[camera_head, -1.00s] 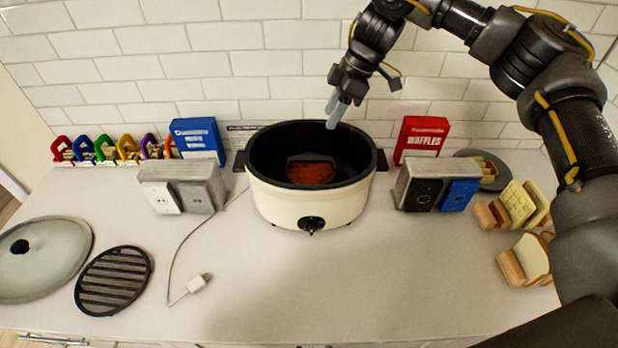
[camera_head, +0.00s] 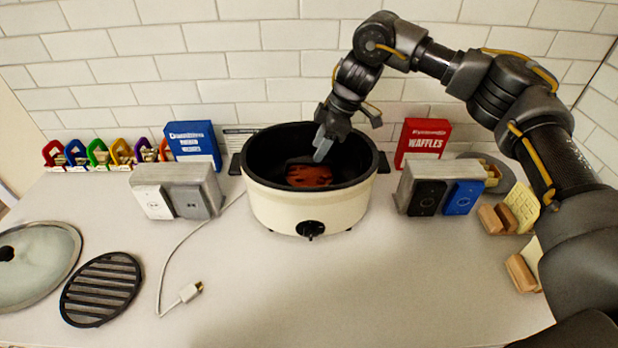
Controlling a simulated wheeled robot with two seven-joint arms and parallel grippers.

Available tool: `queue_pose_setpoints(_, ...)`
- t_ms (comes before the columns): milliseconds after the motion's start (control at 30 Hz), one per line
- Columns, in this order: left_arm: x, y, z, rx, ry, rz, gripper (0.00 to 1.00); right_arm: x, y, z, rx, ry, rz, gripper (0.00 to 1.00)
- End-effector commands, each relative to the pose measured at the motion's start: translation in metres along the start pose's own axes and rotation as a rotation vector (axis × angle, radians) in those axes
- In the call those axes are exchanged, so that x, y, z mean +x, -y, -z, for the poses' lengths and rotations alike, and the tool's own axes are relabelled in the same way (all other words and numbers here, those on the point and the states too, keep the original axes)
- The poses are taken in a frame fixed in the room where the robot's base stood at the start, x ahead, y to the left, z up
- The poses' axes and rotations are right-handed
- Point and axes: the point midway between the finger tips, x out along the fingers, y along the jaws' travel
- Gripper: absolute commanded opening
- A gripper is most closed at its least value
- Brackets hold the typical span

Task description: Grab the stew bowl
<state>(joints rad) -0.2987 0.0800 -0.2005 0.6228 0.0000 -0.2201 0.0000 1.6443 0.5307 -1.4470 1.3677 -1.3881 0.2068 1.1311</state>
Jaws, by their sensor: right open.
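The stew bowl (camera_head: 309,175) is a dark container with red-brown stew inside the cream slow cooker (camera_head: 305,208). The cooker has a black inner pot and stands uncovered at the middle back of the counter. My right gripper (camera_head: 321,152) reaches down from above into the pot's opening, at the upper right of the bowl. Its grey fingers are open and look empty. They overlap the bowl's right edge in the picture, and I cannot tell whether they touch it. My left gripper is not in view.
A glass lid (camera_head: 40,262) and a round black rack (camera_head: 101,288) lie at the left. Switch boxes (camera_head: 178,190) and (camera_head: 440,188) other boxes flank the cooker, with a blue box (camera_head: 194,143) and a red waffles box (camera_head: 421,142) behind. A plug lies in front. The front middle counter is clear.

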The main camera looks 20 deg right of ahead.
Motion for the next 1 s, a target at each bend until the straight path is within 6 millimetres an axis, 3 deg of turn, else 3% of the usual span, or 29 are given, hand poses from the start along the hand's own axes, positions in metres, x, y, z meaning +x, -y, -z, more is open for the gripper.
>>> queue_pose_setpoints(267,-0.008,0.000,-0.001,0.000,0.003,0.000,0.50,0.009,0.001,0.002,-0.001,0.001,0.002,0.42)
queue_pose_setpoints(433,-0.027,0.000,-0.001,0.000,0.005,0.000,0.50,0.032,0.004,0.008,-0.001,0.002,0.004,0.42)
queue_pose_setpoints(600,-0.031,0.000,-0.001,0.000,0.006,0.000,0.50,0.053,0.003,0.006,0.001,0.001,0.000,0.42)
queue_pose_setpoints(867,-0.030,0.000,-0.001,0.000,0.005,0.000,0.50,0.057,0.003,0.006,0.000,0.000,-0.001,0.42)
queue_pose_setpoints(1000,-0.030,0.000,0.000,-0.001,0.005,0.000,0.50,0.057,0.003,0.006,0.000,0.000,-0.001,0.25)
